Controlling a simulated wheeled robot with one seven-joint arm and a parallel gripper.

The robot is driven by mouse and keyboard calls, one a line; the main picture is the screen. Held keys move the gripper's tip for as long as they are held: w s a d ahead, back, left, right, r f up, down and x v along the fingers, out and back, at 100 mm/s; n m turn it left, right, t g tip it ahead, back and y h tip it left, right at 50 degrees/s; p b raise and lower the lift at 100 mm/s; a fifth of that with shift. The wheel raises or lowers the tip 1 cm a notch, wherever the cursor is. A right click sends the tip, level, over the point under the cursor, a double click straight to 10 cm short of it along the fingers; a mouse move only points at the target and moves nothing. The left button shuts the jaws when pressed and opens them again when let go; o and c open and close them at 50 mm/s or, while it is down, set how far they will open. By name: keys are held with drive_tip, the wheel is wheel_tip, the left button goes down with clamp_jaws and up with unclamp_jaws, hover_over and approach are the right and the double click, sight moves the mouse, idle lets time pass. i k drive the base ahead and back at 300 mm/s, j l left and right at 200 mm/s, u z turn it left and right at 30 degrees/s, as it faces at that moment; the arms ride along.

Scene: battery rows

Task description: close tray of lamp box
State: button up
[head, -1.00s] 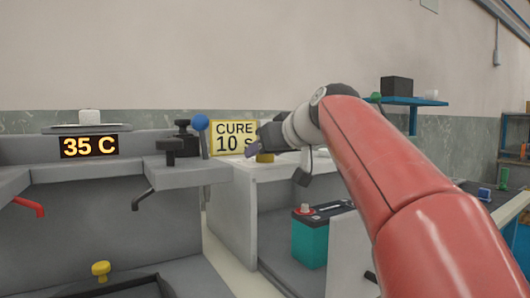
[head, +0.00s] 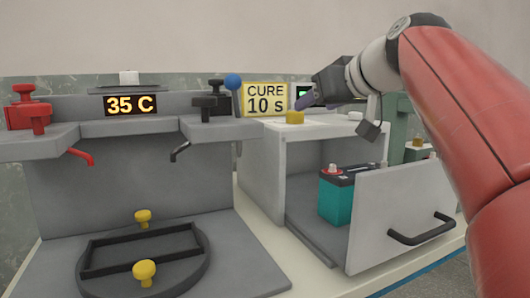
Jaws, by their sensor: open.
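The lamp box (head: 262,178) is a pale grey box right of centre, next to the yellow "CURE 10 S" sign (head: 265,98). Its tray (head: 312,240) is pulled out, with a tall front panel (head: 375,222) that carries a black bar handle (head: 422,230). A teal battery (head: 337,198) with a dark top stands in the tray, partly hidden by the panel. My gripper (head: 304,101) is open above the box top, just above and beside a yellow knob (head: 294,118). I cannot tell whether it touches the knob. It is well away from the handle.
At left stands a grey station with a "35 C" display (head: 130,104), a red clamp (head: 28,108), a black clamp (head: 212,102) and a blue-ball lever (head: 233,82). A round black fixture with yellow knobs (head: 144,272) lies in front. The space before the handle looks clear.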

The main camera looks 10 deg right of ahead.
sight(396, 210)
drive_tip(key=k+l, duration=0.2)
drive_tip(key=k, duration=0.25)
drive_tip(key=k+l, duration=0.25)
drive_tip(key=k, duration=0.2)
